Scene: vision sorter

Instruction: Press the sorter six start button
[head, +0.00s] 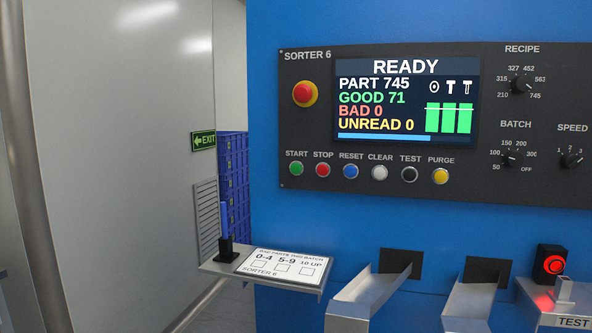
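The Sorter 6 panel (460,190) is a dark plate on a blue machine front. The green start button (296,168) is at the left end of a row of buttons, under the label START. To its right are the red stop button (323,170), blue reset, white clear, black test and yellow purge buttons. The screen (405,103) reads READY, PART 745, GOOD 71, BAD 0, UNREAD 0. Neither of my grippers shows in the head view, and nothing covers the start button.
A red emergency knob (304,94) sits above the start button. Below the panel, a small shelf (213,266) with a card (284,266) and a blue pen (224,220) sticks out. Two metal chutes (368,298) and a lit red button (553,264) are at lower right.

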